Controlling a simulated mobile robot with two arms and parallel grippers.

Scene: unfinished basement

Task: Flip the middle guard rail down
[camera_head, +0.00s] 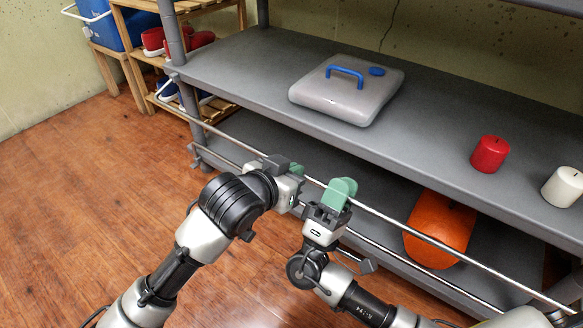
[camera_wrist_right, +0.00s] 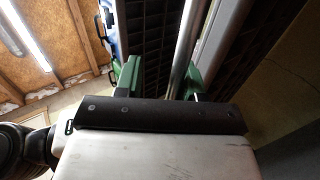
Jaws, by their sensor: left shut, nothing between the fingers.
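A long thin metal guard rail (camera_head: 440,245) runs along the front of the middle shelf (camera_head: 245,67), slightly below the shelf's front edge in the head view. My right gripper (camera_head: 340,192) is open at this rail, its green fingertips up. In the right wrist view the rail (camera_wrist_right: 184,45) passes between its two spread fingers (camera_wrist_right: 160,78), nearer the right one, with a gap on the left. My left gripper (camera_head: 296,172) is shut and empty beside the rail, left of my right gripper. Whether it touches the rail is unclear.
A second rail (camera_head: 388,254) runs lower, along the bottom shelf. A grey case with a blue handle (camera_head: 345,92), a red candle (camera_head: 490,154) and a white candle (camera_head: 564,187) stand on the middle shelf. An orange object (camera_head: 440,230) is below. The wooden floor at left is clear.

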